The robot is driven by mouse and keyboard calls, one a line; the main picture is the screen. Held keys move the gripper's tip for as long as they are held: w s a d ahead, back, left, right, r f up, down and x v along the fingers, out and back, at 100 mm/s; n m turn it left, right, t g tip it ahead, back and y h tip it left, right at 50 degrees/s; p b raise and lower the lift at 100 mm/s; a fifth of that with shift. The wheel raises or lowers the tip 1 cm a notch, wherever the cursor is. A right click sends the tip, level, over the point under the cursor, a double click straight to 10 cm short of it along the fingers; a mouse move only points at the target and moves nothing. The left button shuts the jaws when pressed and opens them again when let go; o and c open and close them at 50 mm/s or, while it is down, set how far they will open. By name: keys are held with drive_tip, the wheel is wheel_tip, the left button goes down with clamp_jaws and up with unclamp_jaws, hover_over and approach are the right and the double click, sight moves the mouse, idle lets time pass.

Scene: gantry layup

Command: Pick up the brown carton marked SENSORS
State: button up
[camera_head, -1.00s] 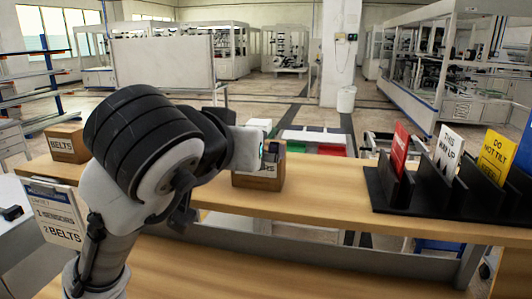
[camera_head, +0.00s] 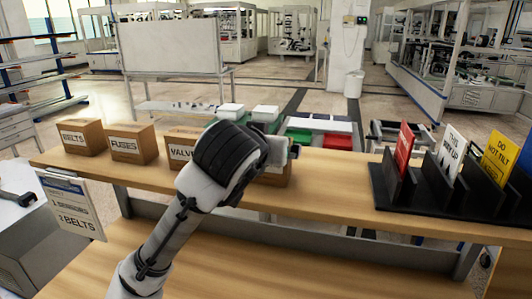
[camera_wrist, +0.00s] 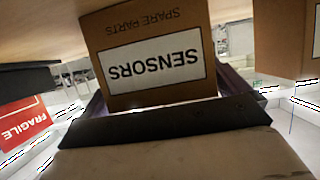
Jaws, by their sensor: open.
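The brown carton marked SENSORS (camera_wrist: 155,60) fills the upper middle of the wrist view, its label upside down. In the head view, the carton behind my arm (camera_head: 277,178) stands on the wooden shelf, with its label hidden. My gripper (camera_wrist: 165,92) is open, with dark fingers showing at both sides of the SENSORS carton's lower edge in the wrist view. Contact cannot be told. In the head view my gripper (camera_head: 284,152) is at the top of that carton, partly hidden by my wrist.
Cartons marked BELTS (camera_head: 82,137), FUSES (camera_head: 132,145) and VALVES (camera_head: 182,147) stand in a row to the left on the shelf (camera_head: 330,190). A black rack (camera_head: 430,190) with upright signs stands at the right. The shelf between carton and rack is clear.

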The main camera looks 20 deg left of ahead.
drive_tip(key=shift+w+f, duration=0.25)
drive_tip(key=shift+w, duration=0.25)
drive_tip(key=c, duration=0.9)
drive_tip(key=shift+o, duration=0.2)
drive_tip(key=shift+r, duration=0.15)
